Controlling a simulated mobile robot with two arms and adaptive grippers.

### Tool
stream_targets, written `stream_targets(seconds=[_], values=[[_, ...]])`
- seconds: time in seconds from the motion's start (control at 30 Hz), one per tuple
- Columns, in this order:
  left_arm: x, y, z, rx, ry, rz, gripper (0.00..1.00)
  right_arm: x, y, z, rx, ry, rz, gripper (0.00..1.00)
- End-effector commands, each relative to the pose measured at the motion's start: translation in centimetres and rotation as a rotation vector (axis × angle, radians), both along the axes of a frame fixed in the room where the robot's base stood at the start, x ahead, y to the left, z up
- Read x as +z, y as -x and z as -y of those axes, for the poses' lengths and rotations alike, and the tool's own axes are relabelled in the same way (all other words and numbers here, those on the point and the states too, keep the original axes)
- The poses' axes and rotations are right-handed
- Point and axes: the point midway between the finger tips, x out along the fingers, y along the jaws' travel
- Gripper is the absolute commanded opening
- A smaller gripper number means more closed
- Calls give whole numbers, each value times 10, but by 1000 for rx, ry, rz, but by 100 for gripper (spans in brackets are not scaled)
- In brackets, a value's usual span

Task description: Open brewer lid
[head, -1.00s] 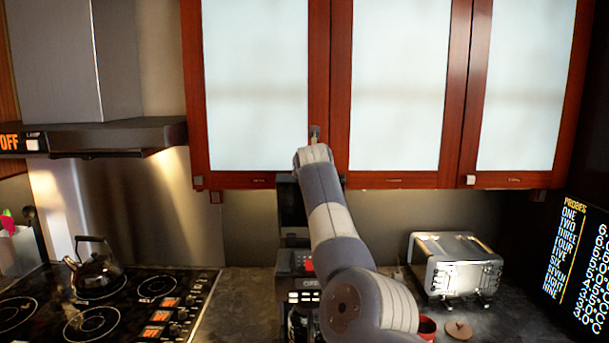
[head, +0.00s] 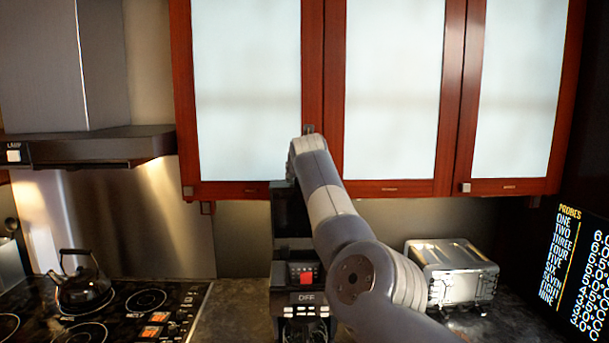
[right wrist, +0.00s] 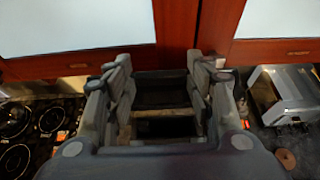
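The brewer (head: 306,274) is a black machine with a red button and an "OFF" label. It stands on the counter below the wooden cabinets, partly hidden by my right arm in the head view. Its dark upper part rises to the cabinet bottom; I cannot tell how the lid stands. My right gripper (right wrist: 160,72) is open, with its two fingers apart and nothing held between them. The brewer's dark top (right wrist: 165,98) shows between and beyond the fingers in the right wrist view. I cannot tell whether they touch it. My left gripper is not in view.
Cabinets (head: 390,188) hang close above the brewer. A metal toaster oven (head: 450,268) stands to its right. A kettle (head: 80,288) sits on the black stove (head: 115,318) at left, under a hood (head: 90,147). A brown disc (right wrist: 287,160) lies near the toaster oven.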

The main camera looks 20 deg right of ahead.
Motion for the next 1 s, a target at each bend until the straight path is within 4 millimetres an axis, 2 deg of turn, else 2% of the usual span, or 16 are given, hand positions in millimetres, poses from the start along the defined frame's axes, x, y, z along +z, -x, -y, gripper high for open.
stream_targets(seconds=[0.57, 1.0], values=[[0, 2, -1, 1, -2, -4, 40, 3, 2, -2, 0, 1, 6, 67], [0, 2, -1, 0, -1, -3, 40, 15, 30, -10, 0, 1, 6, 67]])
